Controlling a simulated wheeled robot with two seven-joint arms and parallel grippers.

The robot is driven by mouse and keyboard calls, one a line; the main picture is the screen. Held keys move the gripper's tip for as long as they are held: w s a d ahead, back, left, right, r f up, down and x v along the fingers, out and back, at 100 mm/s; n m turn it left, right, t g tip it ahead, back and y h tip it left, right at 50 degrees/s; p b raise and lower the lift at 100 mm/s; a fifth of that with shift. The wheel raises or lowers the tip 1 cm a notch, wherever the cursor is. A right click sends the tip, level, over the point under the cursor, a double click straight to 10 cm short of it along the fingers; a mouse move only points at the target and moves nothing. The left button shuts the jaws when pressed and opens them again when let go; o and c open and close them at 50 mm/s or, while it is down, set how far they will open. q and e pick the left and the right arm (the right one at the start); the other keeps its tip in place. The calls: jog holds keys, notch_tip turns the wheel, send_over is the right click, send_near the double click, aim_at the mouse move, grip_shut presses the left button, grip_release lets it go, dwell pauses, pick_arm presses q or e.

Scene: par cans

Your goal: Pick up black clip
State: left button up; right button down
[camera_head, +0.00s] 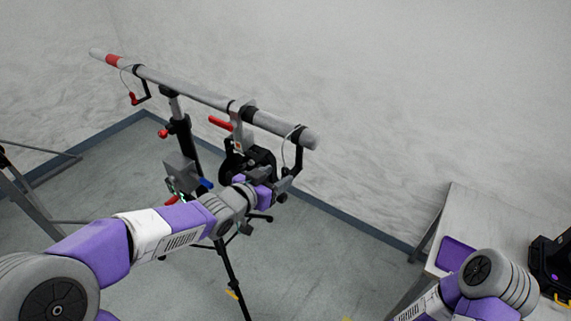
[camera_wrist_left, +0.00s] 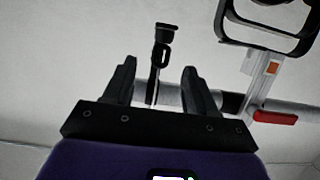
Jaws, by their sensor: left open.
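A black clip-like piece (camera_wrist_left: 163,34) with a ring-shaped part shows in the left wrist view, just beyond the gap between my left gripper's fingertips (camera_wrist_left: 159,70). A thin dark rod or strap runs down from it between the two fingers. The fingers are apart, with no visible contact. In the head view, my left gripper (camera_head: 278,190) is below the right end of a raised bar, next to a black hanging fitting (camera_head: 296,162) with a wire loop; I cannot tell whether this is the same piece. My right gripper is out of view.
The long grey bar (camera_head: 190,90) rests on a black stand (camera_head: 182,140) with tripod legs. A red-handled clamp (camera_head: 220,123) and a black lamp body (camera_head: 250,158) hang close to my left gripper. A table (camera_head: 480,215) holding a purple tray (camera_head: 455,250) is at right.

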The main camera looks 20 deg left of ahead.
aim_at(284, 174)
pick_arm(q)
jog(key=x, duration=0.7)
jog(key=shift+f, duration=0.4)
